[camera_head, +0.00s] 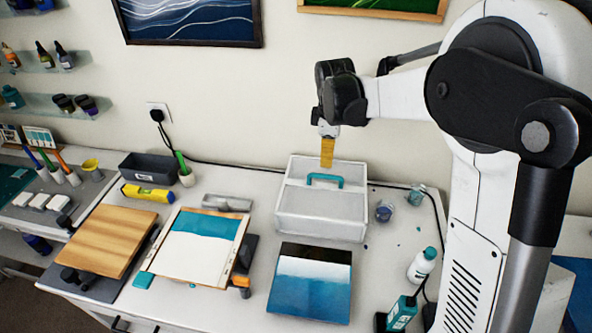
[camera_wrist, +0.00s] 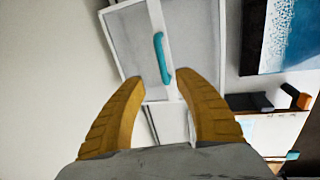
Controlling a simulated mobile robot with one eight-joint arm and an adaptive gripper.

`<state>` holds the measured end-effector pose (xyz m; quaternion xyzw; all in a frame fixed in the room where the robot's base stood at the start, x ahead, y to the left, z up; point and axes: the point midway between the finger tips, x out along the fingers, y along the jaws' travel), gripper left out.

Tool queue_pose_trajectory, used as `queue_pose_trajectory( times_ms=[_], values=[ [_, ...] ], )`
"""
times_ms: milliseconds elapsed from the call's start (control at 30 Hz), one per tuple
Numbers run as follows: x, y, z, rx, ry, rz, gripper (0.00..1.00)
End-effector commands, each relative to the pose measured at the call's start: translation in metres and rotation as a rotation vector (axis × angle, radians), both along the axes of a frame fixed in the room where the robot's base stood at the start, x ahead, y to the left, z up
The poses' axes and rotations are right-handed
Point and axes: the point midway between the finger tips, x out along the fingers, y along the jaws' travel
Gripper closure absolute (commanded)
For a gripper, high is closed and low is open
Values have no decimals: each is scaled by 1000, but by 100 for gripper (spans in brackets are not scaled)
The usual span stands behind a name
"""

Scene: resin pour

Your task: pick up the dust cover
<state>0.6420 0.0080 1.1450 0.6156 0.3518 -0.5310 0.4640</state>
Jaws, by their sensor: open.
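The dust cover (camera_head: 322,207) is a pale grey and white box with a teal handle (camera_head: 325,180) on top. It stands on the white table at the back, right of centre. My gripper (camera_head: 327,152) hangs above and slightly behind the handle, with its yellow fingers pointing down. In the wrist view my gripper (camera_wrist: 160,80) is open, its two fingers apart with nothing between them. The teal handle (camera_wrist: 162,58) shows beyond the fingertips on the cover's top (camera_wrist: 125,40), apart from the fingers. What lies under the cover is hard to make out.
A blue, white and black panel (camera_head: 310,284) lies in front of the cover. Small cups (camera_head: 384,211) and bottles (camera_head: 422,264) stand to its right. A grey roller-like piece (camera_head: 227,203) and a teal-and-white board (camera_head: 193,247) are to its left. The wall is close behind.

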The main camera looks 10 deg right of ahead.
Motion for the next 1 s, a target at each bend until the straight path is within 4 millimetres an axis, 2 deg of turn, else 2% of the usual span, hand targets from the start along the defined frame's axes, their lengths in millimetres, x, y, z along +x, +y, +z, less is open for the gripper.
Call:
queue_pose_trajectory(
  times_ms=[167, 400, 633, 833, 1000],
  values=[
    [5, -1, -14, -5, 9, 20, 61],
    [12, -3, -52, -4, 8, 17, 61],
    [14, -6, -72, -4, 8, 16, 61],
    [17, -9, -103, -4, 7, 16, 61],
    [19, -9, -110, -5, 7, 17, 61]
  ],
)
